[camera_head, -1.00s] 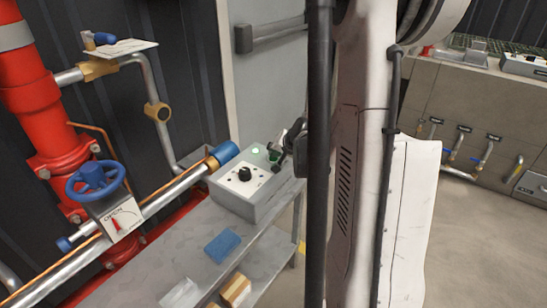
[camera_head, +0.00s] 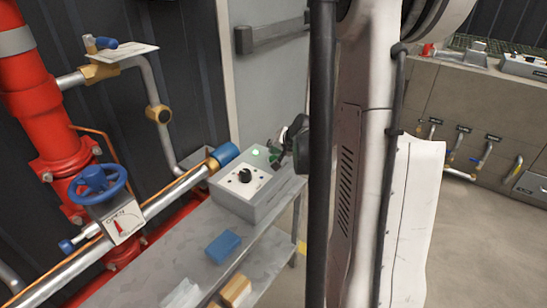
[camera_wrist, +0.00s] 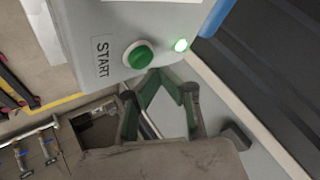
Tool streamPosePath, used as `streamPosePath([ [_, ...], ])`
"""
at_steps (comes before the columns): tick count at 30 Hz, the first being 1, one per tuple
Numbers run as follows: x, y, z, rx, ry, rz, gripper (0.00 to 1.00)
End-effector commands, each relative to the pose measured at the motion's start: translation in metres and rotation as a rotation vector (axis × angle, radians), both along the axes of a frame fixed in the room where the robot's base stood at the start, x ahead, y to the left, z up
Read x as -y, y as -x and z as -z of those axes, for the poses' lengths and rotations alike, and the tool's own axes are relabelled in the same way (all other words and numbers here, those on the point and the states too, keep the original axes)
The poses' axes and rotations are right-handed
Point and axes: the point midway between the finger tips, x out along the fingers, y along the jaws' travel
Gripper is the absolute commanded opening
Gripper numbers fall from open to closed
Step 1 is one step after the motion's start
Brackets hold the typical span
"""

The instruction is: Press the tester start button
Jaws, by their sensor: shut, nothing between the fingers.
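The tester is a grey box (camera_head: 240,205) on a metal bench, with a black knob and a lit green lamp (camera_head: 254,152) on its top. In the wrist view, the green start button (camera_wrist: 139,56) sits on the box's panel beside the word START, and the lit lamp (camera_wrist: 181,45) is beside it. My gripper (camera_wrist: 156,74) is shut and empty, with its fingertips just below the button in the picture. I cannot tell whether they touch it. In the head view, my gripper (camera_head: 277,160) is at the box's right end, and my arm hides part of that area.
A blue block (camera_head: 222,246) lies on the bench in front of the box. A pipe with a blue end (camera_head: 224,153) runs close behind the box. Red piping with a blue handwheel (camera_head: 97,184) stands at left. Open floor lies to the right.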

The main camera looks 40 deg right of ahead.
Motion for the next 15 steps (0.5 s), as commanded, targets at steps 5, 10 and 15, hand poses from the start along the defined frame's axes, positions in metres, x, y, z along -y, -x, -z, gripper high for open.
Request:
streamPosePath([
  [5,0.000,0.000,-0.001,0.000,0.000,0.000,0.00],
  [10,0.000,0.000,-0.010,0.000,0.000,0.000,0.00],
  [15,0.000,0.000,-0.026,0.000,0.000,0.000,0.00],
])
